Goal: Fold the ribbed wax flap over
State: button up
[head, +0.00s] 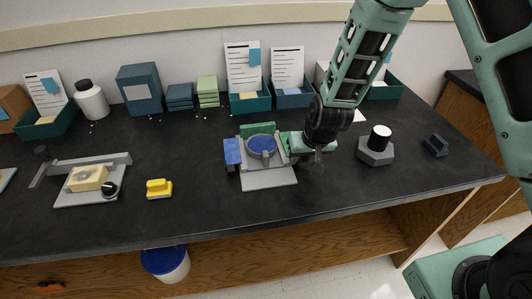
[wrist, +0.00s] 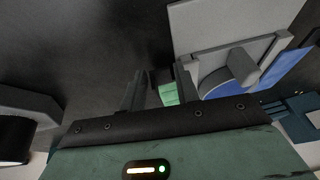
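A grey fixture (head: 268,180) stands on the dark bench, with a round blue disc (head: 261,145) in its middle. A blue flap (head: 232,152) stands at its left and a green flap (head: 258,128) at its back. My gripper (wrist: 160,82) is at the fixture's right side, low over the bench. In the wrist view its two grey fingers are apart. A light green piece (wrist: 169,94), seemingly the ribbed wax flap, shows between them, nearer the right finger. I cannot tell whether a finger touches it. In the head view my gripper hides most of that side.
A grey hexagonal stand with a black-and-white cylinder (head: 379,140) is to the right. A yellow block (head: 159,188) and a grey jig (head: 90,190) are to the left. Boxes and trays (head: 249,102) line the back wall. The bench front is clear.

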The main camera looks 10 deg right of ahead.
dwell(0.9)
jog(key=c, duration=0.5)
jog(key=p, duration=0.3)
jog(key=shift+a+r+h, duration=0.15)
jog(key=shift+r+h, duration=0.1)
jog(key=shift+h, duration=0.15)
jog(key=shift+r+h+p, duration=0.1)
jog(key=shift+h+p, duration=0.2)
jog(key=shift+p, duration=1.05)
